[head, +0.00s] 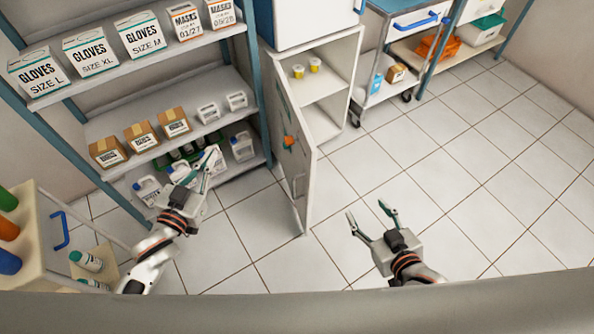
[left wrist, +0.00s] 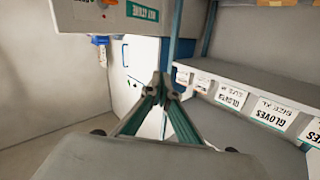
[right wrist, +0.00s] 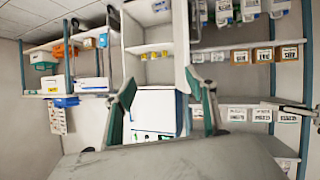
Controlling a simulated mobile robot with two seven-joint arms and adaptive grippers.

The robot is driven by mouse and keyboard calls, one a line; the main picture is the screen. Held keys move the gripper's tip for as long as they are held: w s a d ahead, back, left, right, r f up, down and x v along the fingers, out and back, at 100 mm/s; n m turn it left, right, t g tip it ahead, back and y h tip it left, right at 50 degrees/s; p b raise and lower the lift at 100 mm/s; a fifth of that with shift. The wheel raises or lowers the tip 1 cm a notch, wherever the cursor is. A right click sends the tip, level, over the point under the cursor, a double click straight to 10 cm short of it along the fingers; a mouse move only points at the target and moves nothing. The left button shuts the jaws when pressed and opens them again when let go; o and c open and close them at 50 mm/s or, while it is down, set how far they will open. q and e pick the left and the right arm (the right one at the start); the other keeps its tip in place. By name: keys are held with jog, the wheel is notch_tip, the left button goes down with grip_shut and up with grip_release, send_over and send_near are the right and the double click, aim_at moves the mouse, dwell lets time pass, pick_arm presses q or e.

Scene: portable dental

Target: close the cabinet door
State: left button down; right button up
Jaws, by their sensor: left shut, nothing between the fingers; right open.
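The white cabinet (head: 335,52) stands at the upper middle of the head view, with its front open. Its door (head: 303,165) is swung wide open toward me from the cabinet's left side, with an orange mark and a handle on its left-facing side.
Shelving (head: 170,62) with glove, mask and other boxes and jugs stands left of the cabinet. A cart (head: 383,92) stands to its right. A bottle holder (head: 30,235) is at the lower left. The tiled floor (head: 450,170) at right is clear.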

pick_arm(q)
jog(key=w+d+r+m+h+b, duration=0.1)
jog(key=w+d+m+h+b, duration=0.1)
jog(key=w+d+h+b, duration=0.15)
jog(key=m+g+h+b, duration=0.85)
jog(key=g+b, duration=0.35)
jog(key=b, duration=0.3)
send_near(308, 161)
jog(key=shift+n, duration=0.25)
jog(key=x, duration=0.2)
jog(key=b+x, duration=0.2)
jog(key=x, duration=0.1)
jog(key=shift+d+f, duration=0.3)
jog(key=shift+f, duration=0.05)
jog(key=shift+w+d+r, duration=0.1)
jog(key=shift+w+d, duration=0.1)
jog(key=shift+d, duration=0.25)
jog(key=shift+d+r, duration=0.1)
jog(key=shift+d, duration=0.05)
pick_arm(e)
jog(key=s+a+f+m+y, duration=0.1)
jog(key=a+f+y, duration=0.1)
jog(key=a+f, duration=0.4)
notch_tip(308, 161, down, 5)
jog(key=shift+s+a+r, duration=0.15)
jog(key=shift+s+a, duration=0.05)
